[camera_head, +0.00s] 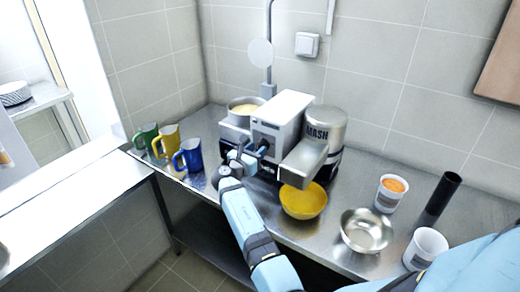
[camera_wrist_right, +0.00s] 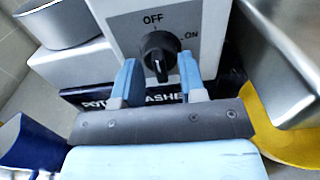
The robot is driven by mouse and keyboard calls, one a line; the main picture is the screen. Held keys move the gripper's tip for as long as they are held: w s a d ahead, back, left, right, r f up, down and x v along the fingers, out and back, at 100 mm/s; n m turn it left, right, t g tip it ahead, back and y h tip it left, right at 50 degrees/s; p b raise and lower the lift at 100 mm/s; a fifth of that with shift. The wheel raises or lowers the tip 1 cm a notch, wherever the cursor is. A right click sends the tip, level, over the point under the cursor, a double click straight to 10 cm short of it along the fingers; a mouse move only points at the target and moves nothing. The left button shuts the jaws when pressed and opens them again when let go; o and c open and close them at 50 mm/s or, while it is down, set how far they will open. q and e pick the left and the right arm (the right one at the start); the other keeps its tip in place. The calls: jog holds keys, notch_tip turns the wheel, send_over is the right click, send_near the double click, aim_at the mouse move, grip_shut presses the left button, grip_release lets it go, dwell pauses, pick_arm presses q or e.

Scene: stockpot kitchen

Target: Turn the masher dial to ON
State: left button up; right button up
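The masher (camera_head: 285,125) is a white-and-grey machine at the back of the steel counter, with a metal cylinder marked MASH. Its black dial (camera_wrist_right: 160,52) is on the white front panel, with OFF above it and ON to its upper right. A pale mark shows low on the dial; I cannot tell exactly where the pointer is set. My right gripper (camera_wrist_right: 157,82) is open, its two blue fingers apart on either side of the dial's lower part. Contact is unclear. In the head view, my right gripper (camera_head: 247,156) is at the machine's front. My left gripper is not seen.
A steel bowl (camera_head: 366,231), white cups (camera_head: 391,193) and a black cylinder (camera_head: 441,194) are to the right.

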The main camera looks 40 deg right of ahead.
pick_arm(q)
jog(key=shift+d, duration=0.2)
pick_arm(e)
jog(key=shift+d, duration=0.1)
grip_shut()
pick_arm(q)
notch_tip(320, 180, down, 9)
jog(key=b, duration=1.1)
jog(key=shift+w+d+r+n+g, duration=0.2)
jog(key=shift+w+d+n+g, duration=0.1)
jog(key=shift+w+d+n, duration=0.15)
pick_arm(e)
jog(key=m, duration=1.3)
jog(key=shift+s+f+m, duration=0.1)
jog(key=shift+m, duration=0.3)
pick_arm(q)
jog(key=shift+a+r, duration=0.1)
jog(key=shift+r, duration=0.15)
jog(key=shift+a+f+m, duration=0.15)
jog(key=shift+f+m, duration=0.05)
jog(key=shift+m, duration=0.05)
